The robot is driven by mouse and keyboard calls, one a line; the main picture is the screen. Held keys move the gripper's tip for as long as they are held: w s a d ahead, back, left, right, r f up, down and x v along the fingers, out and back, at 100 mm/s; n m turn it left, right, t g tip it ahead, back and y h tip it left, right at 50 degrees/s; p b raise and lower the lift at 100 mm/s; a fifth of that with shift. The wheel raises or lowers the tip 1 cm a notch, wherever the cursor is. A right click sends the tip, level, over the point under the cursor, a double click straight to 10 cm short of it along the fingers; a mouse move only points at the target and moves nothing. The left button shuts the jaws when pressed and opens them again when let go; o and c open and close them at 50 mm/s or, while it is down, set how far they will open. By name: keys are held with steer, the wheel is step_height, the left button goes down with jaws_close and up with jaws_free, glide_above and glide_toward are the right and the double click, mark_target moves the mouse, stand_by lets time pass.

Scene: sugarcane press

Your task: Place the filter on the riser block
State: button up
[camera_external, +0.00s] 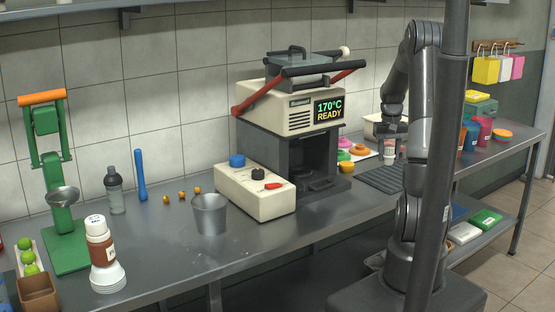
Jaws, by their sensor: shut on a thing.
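My gripper (390,133) points down over the right part of the counter, right of the press machine. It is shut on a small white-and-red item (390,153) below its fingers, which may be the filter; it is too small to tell. I cannot tell whether the item touches the surface under it. I cannot pick out the riser block for sure; my arm and a dark post hide part of that area.
A dark ribbed mat (381,179) lies below my gripper. The press machine (291,115) reads 170°C READY. A white control box (241,189), a metal cup (209,214) and a green juicer (63,225) stand left. Colored containers (483,130) stand right, behind the post.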

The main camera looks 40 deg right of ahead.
steer(key=n, duration=0.1)
glide_above(347, 164)
steer(key=f, duration=0.4)
steer(key=shift+s+d+f, duration=0.1)
steer(key=shift+s+f, duration=0.15)
steer(key=shift+s, duration=0.1)
steer(key=shift+w+f, duration=0.25)
steer(key=shift+w, duration=0.2)
steer(key=shift+f, duration=1.45)
steer(key=shift+f, duration=0.15)
steer(key=o, duration=1)
steer(key=shift+c, duration=0.2)
steer(key=shift+r, duration=2.2)
